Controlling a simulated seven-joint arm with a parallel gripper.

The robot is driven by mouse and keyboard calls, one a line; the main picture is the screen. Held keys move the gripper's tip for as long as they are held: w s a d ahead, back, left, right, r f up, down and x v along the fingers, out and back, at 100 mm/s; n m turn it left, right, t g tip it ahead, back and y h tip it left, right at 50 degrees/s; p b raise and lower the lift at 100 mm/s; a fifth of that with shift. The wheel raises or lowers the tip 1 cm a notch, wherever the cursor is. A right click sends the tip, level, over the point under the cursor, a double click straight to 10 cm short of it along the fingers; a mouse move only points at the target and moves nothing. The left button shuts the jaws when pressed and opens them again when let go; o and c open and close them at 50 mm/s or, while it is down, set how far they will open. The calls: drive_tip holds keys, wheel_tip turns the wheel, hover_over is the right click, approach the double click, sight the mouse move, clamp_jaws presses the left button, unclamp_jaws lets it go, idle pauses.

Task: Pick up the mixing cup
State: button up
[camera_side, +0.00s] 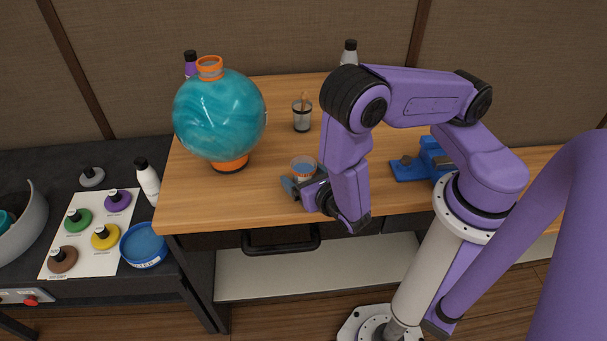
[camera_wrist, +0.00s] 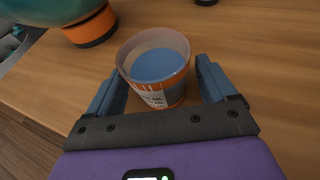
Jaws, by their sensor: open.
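The mixing cup (camera_wrist: 160,78) stands upright on the wooden table in the wrist view. It is a clear cup with an orange and white printed band and blue contents. My gripper (camera_wrist: 160,82) is open, with one blue-grey finger on each side of the cup and gaps visible between fingers and cup. In the side view, the cup (camera_side: 303,167) stands near the table's front edge, and my gripper (camera_side: 298,184) is low beside it, partly hiding its lower part.
A large teal globe (camera_side: 219,112) on an orange base stands left of the cup. A glass with an orange stick (camera_side: 302,115) stands behind it. A blue fixture (camera_side: 418,163) is to the right. A white bottle (camera_side: 147,180) and a blue tub (camera_side: 143,246) are on the dark left counter.

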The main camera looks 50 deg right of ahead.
drive_tip(key=shift+w+d+f, duration=0.15)
drive_tip(key=shift+w, duration=0.2)
drive_tip(key=c, duration=1.1)
